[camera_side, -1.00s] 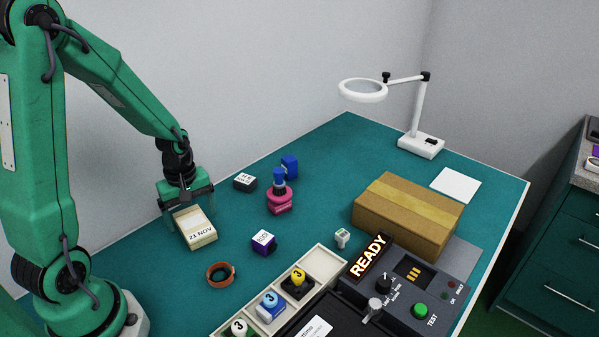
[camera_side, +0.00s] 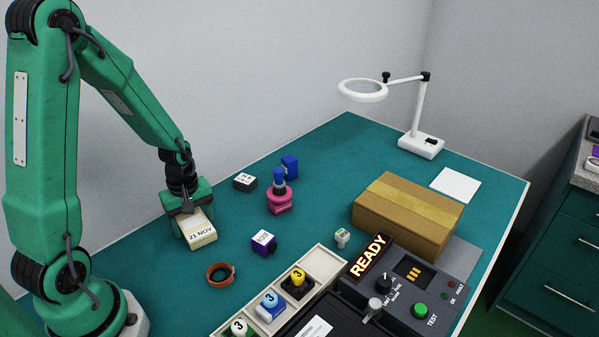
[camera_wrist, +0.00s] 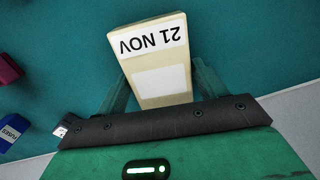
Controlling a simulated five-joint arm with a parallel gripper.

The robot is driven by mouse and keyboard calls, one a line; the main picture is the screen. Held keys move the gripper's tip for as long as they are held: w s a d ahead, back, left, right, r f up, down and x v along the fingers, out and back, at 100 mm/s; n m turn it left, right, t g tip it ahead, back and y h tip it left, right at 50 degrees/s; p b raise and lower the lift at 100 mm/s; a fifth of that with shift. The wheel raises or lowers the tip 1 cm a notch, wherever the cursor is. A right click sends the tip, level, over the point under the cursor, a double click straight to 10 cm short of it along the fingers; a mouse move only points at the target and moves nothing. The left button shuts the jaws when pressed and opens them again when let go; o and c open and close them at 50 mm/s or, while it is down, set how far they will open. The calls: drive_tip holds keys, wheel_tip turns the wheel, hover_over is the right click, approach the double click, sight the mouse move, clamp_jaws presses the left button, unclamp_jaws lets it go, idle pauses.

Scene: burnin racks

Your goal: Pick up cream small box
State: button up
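The cream small box (camera_side: 198,236) lies on the teal bench with a white label reading "21 NOV". In the wrist view the cream box (camera_wrist: 158,62) sits between my fingers, its label upside down. My gripper (camera_side: 190,222) is low over the box's rear end in the side view, with the box's front sticking out. In the wrist view my gripper (camera_wrist: 160,88) has a finger on each side of the box. Narrow gaps seem to show beside it, so the fingers look open. The box's rear end is hidden by my gripper.
A purple cube (camera_side: 264,243) and a brown ring (camera_side: 220,274) lie nearby. A compartment tray (camera_side: 327,257), tester (camera_side: 424,288) and cardboard box (camera_side: 408,213) occupy the right.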

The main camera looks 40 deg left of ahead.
sight(194, 223)
drive_tip(key=c, duration=0.6)
drive_tip(key=shift+r, duration=0.2)
drive_tip(key=shift+r, duration=1.15)
drive_tip(key=shift+d+r, duration=0.25)
drive_tip(key=shift+r, duration=0.65)
drive_tip(key=d+r, duration=0.2)
drive_tip(key=d, duration=0.1)
drive_tip(key=s+d+r, duration=0.1)
drive_tip(key=d+r, duration=0.1)
drive_tip(key=d, duration=0.2)
drive_tip(key=s+d+r, duration=0.1)
drive_tip(key=d+r, duration=0.1)
drive_tip(key=d, duration=0.2)
drive_tip(key=shift+r, duration=0.25)
